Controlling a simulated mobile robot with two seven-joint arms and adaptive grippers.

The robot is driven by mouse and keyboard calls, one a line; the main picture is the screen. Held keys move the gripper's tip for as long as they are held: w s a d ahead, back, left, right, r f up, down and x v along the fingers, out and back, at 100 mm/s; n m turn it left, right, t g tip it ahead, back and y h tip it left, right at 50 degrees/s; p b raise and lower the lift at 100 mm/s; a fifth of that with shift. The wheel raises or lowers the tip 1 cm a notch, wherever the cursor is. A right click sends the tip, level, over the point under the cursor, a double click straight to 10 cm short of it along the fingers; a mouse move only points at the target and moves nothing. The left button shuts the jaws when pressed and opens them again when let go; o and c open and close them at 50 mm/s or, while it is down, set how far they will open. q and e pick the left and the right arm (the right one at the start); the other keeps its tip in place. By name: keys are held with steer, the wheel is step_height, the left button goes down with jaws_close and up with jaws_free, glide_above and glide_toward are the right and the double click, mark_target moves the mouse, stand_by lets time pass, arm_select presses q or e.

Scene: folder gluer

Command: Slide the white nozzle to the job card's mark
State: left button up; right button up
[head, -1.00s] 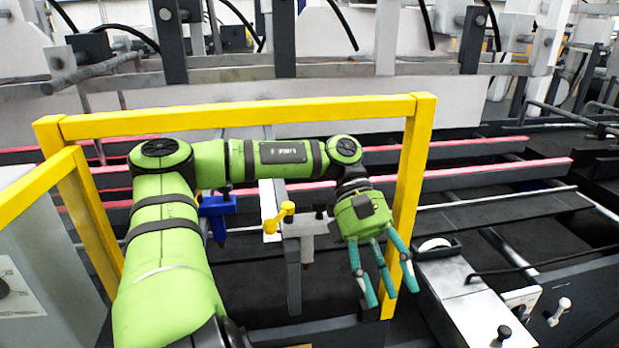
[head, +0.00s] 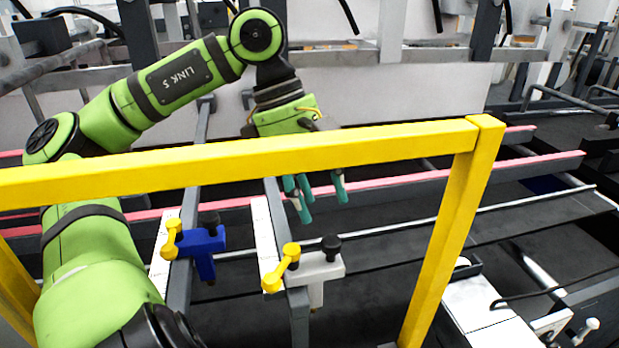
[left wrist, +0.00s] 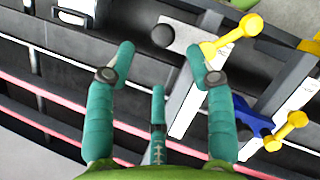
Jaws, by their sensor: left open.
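The white nozzle (head: 318,276) sits on a grey bar with a white ruler strip (head: 263,240), inside the yellow guard frame. It has a yellow lever (head: 281,268) and a black knob on top. In the left wrist view the white nozzle (left wrist: 184,36) shows beyond the fingertips. My left gripper (head: 318,203) is open and empty, with teal fingers pointing down, behind the yellow rail and beyond the nozzle. In the left wrist view the open left gripper (left wrist: 160,65) frames the ruler strip. The job card is not identifiable. My right gripper is out of view.
A blue nozzle (head: 204,250) with its own yellow lever sits on a parallel bar to the left. Pink-edged rails run behind.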

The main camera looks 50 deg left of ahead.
mark_target(330, 240)
arm_select(q)
steer(key=shift+s+d+f+b, duration=0.1)
steer(key=shift+d+f+b, duration=0.05)
steer(key=shift+f+b, duration=0.3)
steer(key=shift+s+d+f+b, duration=0.1)
steer(key=shift+f+b, duration=0.15)
steer(key=shift+f, duration=0.25)
steer(key=b+x, duration=0.2)
steer(key=x, duration=0.3)
steer(key=shift+w+d+b, duration=0.15)
steer(key=shift+b, duration=0.2)
steer(key=shift+r, duration=0.1)
jaws_close()
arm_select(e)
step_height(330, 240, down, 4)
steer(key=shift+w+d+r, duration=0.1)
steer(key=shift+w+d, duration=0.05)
